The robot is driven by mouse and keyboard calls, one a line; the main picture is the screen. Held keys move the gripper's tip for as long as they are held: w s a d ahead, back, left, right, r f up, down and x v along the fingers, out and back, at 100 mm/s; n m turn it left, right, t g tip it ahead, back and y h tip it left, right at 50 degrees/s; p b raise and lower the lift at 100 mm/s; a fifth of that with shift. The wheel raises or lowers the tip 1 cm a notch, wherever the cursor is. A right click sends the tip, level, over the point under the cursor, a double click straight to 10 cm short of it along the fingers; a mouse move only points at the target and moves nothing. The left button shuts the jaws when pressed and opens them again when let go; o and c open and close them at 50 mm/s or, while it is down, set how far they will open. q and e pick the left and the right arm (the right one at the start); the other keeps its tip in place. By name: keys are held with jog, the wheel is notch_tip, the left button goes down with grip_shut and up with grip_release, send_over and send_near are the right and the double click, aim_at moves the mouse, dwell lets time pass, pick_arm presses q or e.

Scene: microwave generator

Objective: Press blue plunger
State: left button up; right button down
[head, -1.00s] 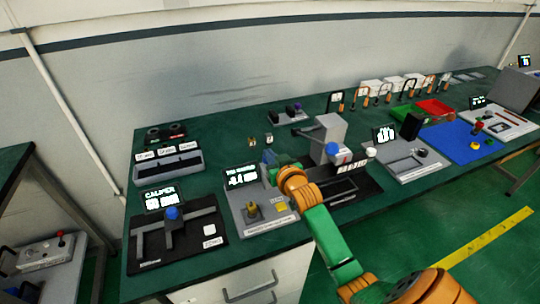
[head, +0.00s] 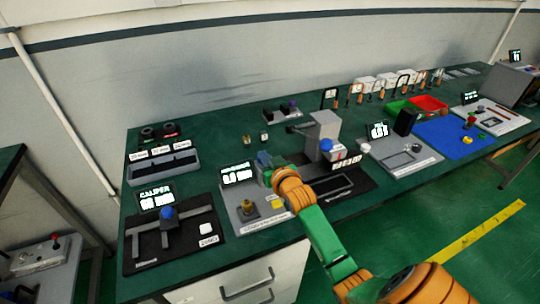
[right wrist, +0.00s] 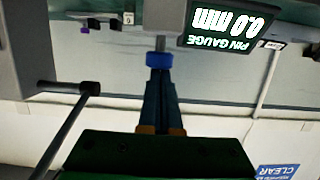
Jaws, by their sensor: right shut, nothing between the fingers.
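The blue plunger (right wrist: 159,59) shows in the right wrist view as a blue collar with a grey shaft behind it. My right gripper (right wrist: 158,82) is shut and empty, with its dark blue fingertips in line with the plunger and very close to it. I cannot tell whether they touch. In the head view my right gripper (head: 268,172) is beside the pin gauge station (head: 262,217), and its orange wrist hides part of the station. My left gripper is out of view.
The caliper station (head: 170,240) with a blue knob stands to the left. A grey press-like device (head: 322,135) with a blue knob stands just right of my gripper. A grey slotted box (head: 163,168) is behind left.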

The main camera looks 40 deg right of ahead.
jog(key=r+p, duration=0.3)
jog(key=r, duration=0.1)
jog(key=shift+s+a, duration=0.1)
jog(key=shift+s, duration=0.15)
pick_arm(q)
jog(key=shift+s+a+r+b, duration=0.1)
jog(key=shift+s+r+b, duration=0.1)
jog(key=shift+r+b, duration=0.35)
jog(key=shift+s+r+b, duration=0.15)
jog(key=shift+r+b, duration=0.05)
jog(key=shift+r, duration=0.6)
pick_arm(e)
jog(key=v, duration=0.9)
jog(key=shift+s+f, duration=0.25)
jog(key=shift+s, duration=0.05)
